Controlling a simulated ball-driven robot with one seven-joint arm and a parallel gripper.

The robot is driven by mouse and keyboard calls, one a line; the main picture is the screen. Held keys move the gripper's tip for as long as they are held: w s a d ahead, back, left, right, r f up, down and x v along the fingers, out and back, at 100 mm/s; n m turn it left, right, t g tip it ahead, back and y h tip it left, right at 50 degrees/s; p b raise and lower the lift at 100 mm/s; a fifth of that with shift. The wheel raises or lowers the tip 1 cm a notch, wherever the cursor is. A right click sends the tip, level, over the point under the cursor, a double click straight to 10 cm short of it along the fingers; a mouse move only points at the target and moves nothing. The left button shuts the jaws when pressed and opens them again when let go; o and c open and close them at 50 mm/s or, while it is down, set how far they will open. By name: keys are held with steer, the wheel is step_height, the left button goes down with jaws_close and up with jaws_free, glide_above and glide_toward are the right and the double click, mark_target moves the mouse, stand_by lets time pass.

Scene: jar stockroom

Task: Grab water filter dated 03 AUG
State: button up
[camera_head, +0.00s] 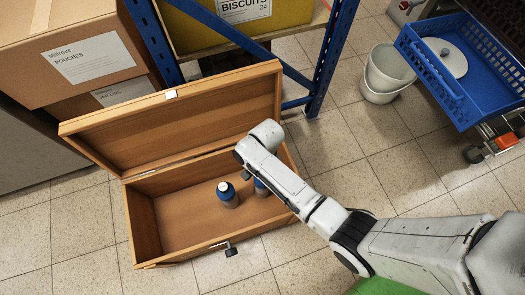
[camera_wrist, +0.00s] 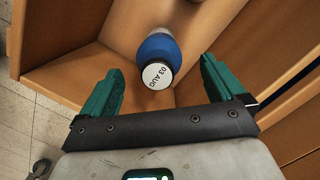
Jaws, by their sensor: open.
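A water filter (camera_wrist: 158,52) with a blue band and a white end reading "03 AUG" shows in the wrist view. It lies ahead of and between the teal fingers of my gripper (camera_wrist: 161,66), which is open and empty, with gaps on both sides. In the head view, one blue-and-grey filter (camera_head: 227,194) stands upright in the open wooden chest (camera_head: 145,222). A second filter (camera_head: 261,187) is beside it on the right, mostly hidden by my arm. My gripper's fingers are hidden in the head view. I cannot tell there which filter bears the date.
The chest's raised lid (camera_head: 185,115) stands behind the filters. Cardboard boxes (camera_head: 85,50) and a blue rack post (camera_head: 333,50) are behind it. A white bucket (camera_head: 388,72) and a blue crate (camera_head: 440,75) are at upper right. The tiled floor (camera_head: 380,135) between is clear.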

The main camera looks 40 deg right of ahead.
steer(key=f+b, duration=0.1)
steer(key=f, duration=0.1)
steer(key=f+b, duration=0.1)
steer(key=f, duration=0.1)
steer(key=f+b, duration=0.1)
steer(key=f, duration=0.1)
steer(key=shift+s+a+b, duration=0.15)
steer(key=shift+s+b, duration=0.1)
steer(key=shift+b, duration=0.05)
steer(key=shift+c, duration=0.3)
jaws_close()
stand_by(0.3)
steer(key=shift+r, duration=0.1)
